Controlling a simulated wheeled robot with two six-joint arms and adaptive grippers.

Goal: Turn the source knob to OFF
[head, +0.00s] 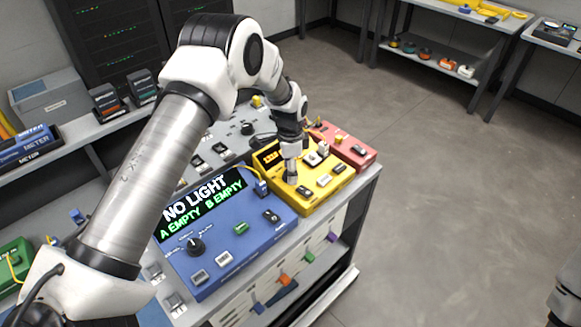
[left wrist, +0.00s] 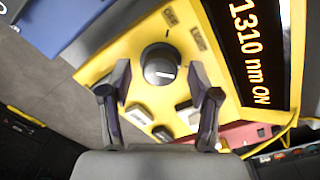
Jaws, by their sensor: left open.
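The source is the yellow box (head: 322,190) on the bench; in the left wrist view its display (left wrist: 250,55) reads "1310 nm ON". Its round black knob (left wrist: 160,64) shows in the left wrist view with a pale mark on top and small labels beside it. In the head view my left gripper hides the knob. My left gripper (head: 290,172) is over the yellow box, pointing down. In the left wrist view it (left wrist: 160,80) is open, with one fingertip on each side of the knob; I cannot tell whether they touch it.
A blue meter box (head: 235,240) reading "NO LIGHT, A EMPTY, B EMPTY" stands left of the source, with its own black knob (head: 195,246). A red box (head: 352,153) stands close on the right. A yellow cable (left wrist: 270,140) runs near the source. The floor to the right is clear.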

